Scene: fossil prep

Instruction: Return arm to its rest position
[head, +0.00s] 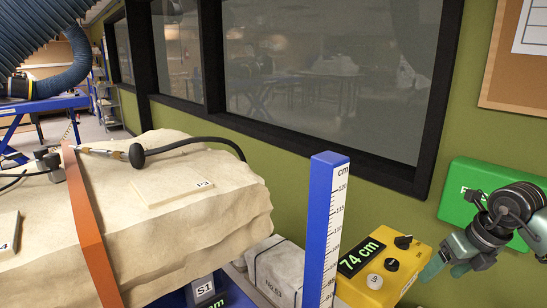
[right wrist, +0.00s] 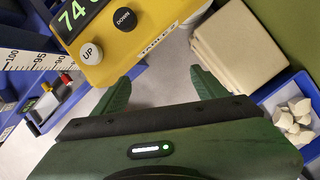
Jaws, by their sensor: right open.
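My right arm comes in at the right edge of the head view, and its green gripper (head: 446,268) is beside the right side of the yellow control box (head: 385,265). The right wrist view shows the two green fingers (right wrist: 160,90) spread apart with nothing between them. The yellow box (right wrist: 125,45) lies just beyond the fingers there, with its UP and DOWN buttons and a display reading 74. I cannot tell whether a finger touches the box. My left gripper is not in view.
A pale fossil block (head: 190,215) with an orange strap (head: 88,225) fills the left. A blue height scale (head: 322,225) stands beside the yellow box. A green panel (head: 465,190) is on the wall behind my arm. A blue bin (right wrist: 287,90) holds pale pieces.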

